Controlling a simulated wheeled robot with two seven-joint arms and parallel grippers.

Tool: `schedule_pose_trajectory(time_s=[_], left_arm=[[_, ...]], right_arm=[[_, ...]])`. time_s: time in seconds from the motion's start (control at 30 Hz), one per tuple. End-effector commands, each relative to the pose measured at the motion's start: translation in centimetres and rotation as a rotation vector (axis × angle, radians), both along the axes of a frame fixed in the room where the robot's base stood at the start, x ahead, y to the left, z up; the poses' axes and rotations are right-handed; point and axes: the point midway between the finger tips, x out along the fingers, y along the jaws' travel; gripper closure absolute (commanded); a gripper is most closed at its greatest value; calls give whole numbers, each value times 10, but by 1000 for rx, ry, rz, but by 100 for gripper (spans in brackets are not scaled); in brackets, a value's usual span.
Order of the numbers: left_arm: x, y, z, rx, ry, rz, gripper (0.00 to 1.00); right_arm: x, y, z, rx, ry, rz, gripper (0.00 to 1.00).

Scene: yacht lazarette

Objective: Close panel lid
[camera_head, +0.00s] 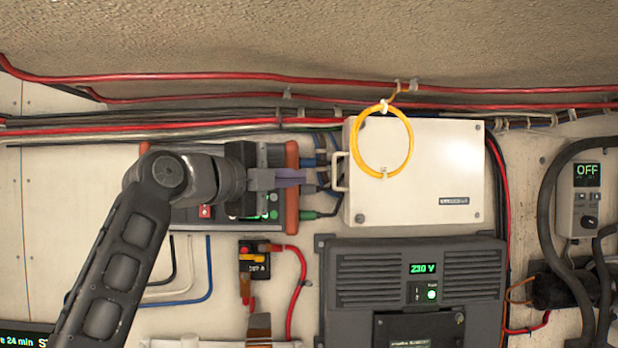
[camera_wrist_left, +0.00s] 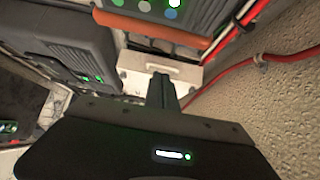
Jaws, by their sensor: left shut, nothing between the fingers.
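The cream panel box (camera_head: 440,165) is on the wall right of centre in the head view. Its lid faces me, with a pale handle (camera_head: 338,172) along its left edge. I cannot tell if the lid sits fully flush. My left gripper (camera_head: 308,177) is shut and empty, pointing right, just left of the handle. A small gap seems to separate them. In the left wrist view, the shut fingers (camera_wrist_left: 162,92) point toward the pale box (camera_wrist_left: 140,72), which is partly hidden behind them. My right gripper is in neither view.
A yellow cable loop (camera_head: 383,178) hangs in front of the lid. A grey inverter (camera_head: 345,290) is below the box. An orange-ended device (camera_head: 292,200) is behind my left gripper. Red cables (camera_head: 240,77) run above.

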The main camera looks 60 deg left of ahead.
Motion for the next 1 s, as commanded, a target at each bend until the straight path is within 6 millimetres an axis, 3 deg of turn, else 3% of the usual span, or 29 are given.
schedule_pose_trajectory(time_s=[0.17, 0.3, 0.43, 0.6, 0.77, 1.0], left_arm=[[-33, 28, -9, 2, 39, 129, 100], [-82, 38, -3, 36, 75, 283, 100], [-123, 24, 14, 106, 124, 438, 100], [-147, -16, 39, 185, 192, 630, 100], [-132, -59, 56, 236, 247, 794, 100], [-59, -100, 49, 263, 292, 966, 100]], right_arm=[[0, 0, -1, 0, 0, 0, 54], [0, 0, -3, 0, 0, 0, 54], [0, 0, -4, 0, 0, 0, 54], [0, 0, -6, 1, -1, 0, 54], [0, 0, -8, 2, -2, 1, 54], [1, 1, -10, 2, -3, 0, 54]])
